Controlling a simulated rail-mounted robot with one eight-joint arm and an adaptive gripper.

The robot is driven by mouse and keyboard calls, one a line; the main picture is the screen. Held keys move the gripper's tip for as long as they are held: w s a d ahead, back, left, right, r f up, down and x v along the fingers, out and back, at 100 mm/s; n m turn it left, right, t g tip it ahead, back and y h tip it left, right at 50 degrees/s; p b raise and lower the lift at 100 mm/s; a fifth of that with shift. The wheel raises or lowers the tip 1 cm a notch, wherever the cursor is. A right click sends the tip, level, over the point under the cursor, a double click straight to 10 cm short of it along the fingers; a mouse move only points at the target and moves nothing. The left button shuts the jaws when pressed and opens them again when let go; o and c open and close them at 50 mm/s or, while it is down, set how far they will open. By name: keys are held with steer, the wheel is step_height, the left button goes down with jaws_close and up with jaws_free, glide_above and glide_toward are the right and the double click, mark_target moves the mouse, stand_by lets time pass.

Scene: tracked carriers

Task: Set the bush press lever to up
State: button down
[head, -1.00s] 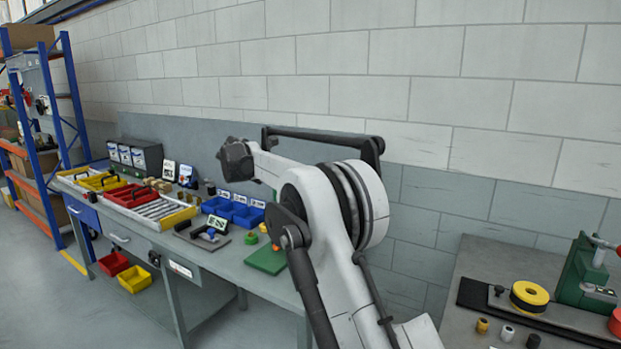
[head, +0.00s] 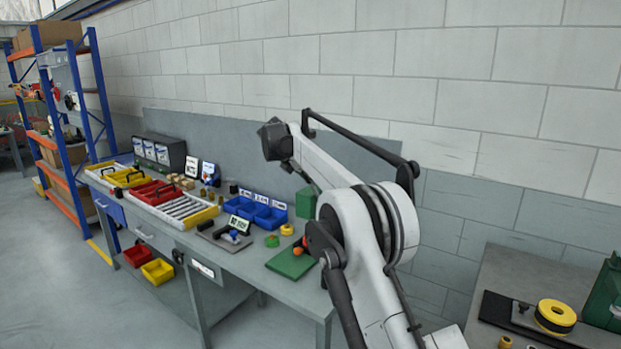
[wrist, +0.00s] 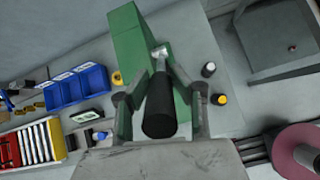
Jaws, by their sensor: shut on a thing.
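In the wrist view my gripper (wrist: 158,98) has its two fingers on either side of a thick black lever handle (wrist: 159,118), shut on it. A short bright metal shaft joins the handle to a tall green press body (wrist: 133,45). The handle points toward the camera; whether the lever stands up or down I cannot tell. In the head view a green column (head: 306,202) shows partly behind my arm, above a green base plate (head: 290,262). My gripper and the lever are hidden there by my own arm.
Blue bins (wrist: 78,88) stand left of the press in the wrist view. A white-topped bush (wrist: 208,69) and a yellow one (wrist: 219,99) stand right of it. Another green machine (head: 606,298) and a yellow ring (head: 556,315) are on the right bench in the head view.

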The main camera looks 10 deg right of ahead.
steer(key=shift+r, duration=0.1)
steer(key=c, duration=1.5)
jaws_free()
steer(key=v, duration=1.2)
